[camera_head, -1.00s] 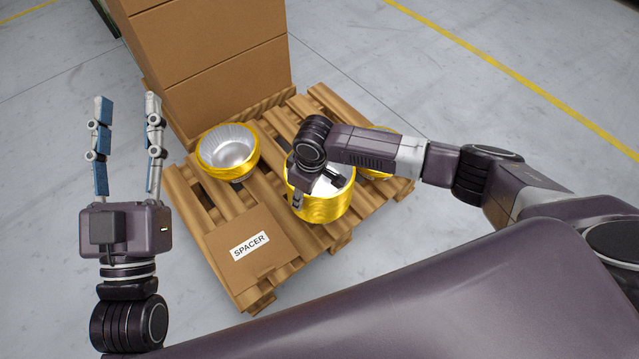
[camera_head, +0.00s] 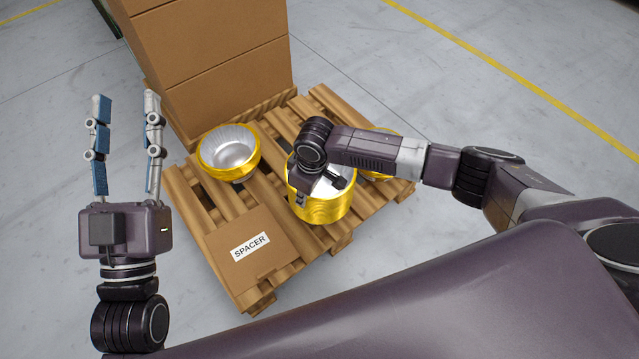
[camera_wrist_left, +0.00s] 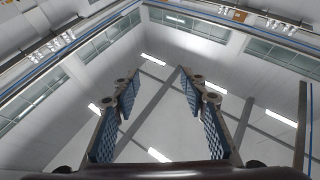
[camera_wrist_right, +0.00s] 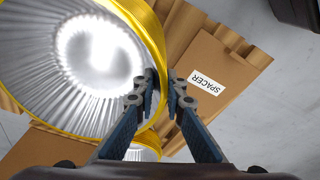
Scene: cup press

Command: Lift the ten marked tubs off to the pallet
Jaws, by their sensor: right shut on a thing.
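My right gripper (camera_wrist_right: 164,88) is shut on the rim wall of a silver-lined, gold-sided tub (camera_wrist_right: 85,60), one finger inside and one outside. In the head view this gold tub or stack (camera_head: 322,208) is at the pallet's front middle, partly covered by my right wrist; whether it is one tub or several nested is unclear. Another gold tub (camera_head: 229,152) stands open on the pallet (camera_head: 178,185), back left. A third gold tub (camera_head: 383,174) is mostly hidden behind my right arm. My left gripper (camera_head: 126,100) is open, empty and pointing up, left of the pallet. No marks on the tubs are visible.
A flat cardboard piece labelled SPACER (camera_head: 250,263) lies on the pallet's front left corner. Large brown cartons (camera_head: 215,60) are stacked at the back. Grey floor with a yellow line (camera_head: 520,82) is clear to the right.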

